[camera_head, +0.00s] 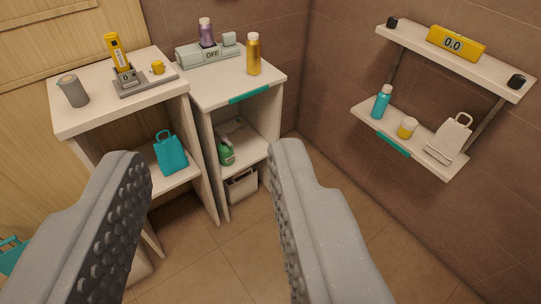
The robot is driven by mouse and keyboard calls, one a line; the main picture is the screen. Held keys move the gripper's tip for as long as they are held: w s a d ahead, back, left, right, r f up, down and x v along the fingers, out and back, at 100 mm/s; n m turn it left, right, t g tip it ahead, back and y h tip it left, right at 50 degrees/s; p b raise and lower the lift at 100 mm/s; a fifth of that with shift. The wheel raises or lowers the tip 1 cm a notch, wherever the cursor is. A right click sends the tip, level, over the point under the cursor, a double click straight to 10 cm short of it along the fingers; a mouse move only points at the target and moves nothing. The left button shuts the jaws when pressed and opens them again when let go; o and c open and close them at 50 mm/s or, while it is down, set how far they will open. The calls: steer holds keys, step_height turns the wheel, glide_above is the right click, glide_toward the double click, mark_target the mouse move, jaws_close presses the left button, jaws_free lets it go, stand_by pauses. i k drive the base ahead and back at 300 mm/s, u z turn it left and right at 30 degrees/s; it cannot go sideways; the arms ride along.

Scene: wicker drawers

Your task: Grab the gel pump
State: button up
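A green bottle (226,153) stands on the inner shelf of the right-hand white cabinet. A pale shape above it may be its pump head, so this looks like the gel pump, but it is too small to be sure. My gripper (208,154) is open and empty, with its two grey ridged fingers wide apart in the foreground. The green bottle appears between the fingertips, but well beyond them. No fingertip touches anything.
A teal bag (171,153) sits on the left cabinet's (92,122) shelf, left of the green bottle. A gold bottle (253,54) and a grey scale (208,54) stand on the right cabinet. A wall shelf (440,165) hangs at right. The middle floor is clear.

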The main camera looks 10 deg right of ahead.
mark_target(225, 154)
steer(key=z, duration=0.25)
steer(key=i, duration=1)
steer(key=u, duration=0.05)
